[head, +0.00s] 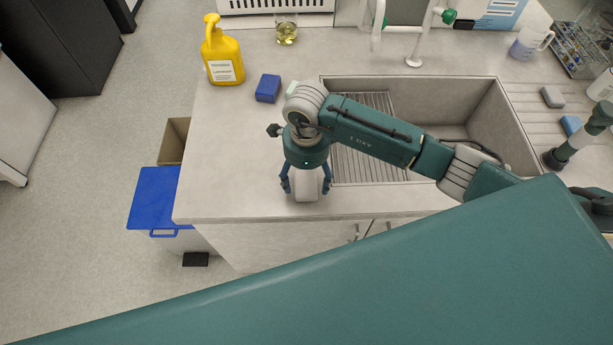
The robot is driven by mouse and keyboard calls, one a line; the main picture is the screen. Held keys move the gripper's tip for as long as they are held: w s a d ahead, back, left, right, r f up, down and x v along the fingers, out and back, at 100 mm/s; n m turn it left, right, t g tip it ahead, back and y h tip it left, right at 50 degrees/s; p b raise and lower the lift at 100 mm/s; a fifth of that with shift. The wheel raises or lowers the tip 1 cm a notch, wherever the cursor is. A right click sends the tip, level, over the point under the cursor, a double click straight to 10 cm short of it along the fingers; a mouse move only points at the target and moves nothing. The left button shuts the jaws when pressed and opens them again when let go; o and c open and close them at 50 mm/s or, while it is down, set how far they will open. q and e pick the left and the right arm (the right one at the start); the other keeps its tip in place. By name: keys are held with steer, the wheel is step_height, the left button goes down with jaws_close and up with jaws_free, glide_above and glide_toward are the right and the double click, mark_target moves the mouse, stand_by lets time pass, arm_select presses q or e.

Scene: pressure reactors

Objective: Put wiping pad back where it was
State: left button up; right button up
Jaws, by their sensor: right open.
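My right gripper (306,188) points down at the counter's front edge, left of the sink. Its fingers are apart, with a pale grey block-like piece (306,184) between them. I cannot tell whether this piece is the wiping pad or part of the gripper. A blue block (268,88) lies on the counter beside the yellow bottle, behind and left of the gripper. A grey pad (552,97) and a smaller blue pad (570,125) lie on the ribbed drainboard at the right. Which one is the wiping pad is not clear. My left gripper is out of view.
The sink (440,120) lies under my right arm. A yellow bottle (223,62), a beaker (286,30) and a white tap (414,61) stand at the back. A blue-lidded bin (153,195) stands left of the counter (222,150), whose left part is largely clear.

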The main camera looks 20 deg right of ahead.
mark_target(306, 180)
step_height(306, 180, up, 12)
steer(key=b, duration=0.3)
steer(key=shift+f+b, duration=0.15)
steer(key=shift+b, duration=0.2)
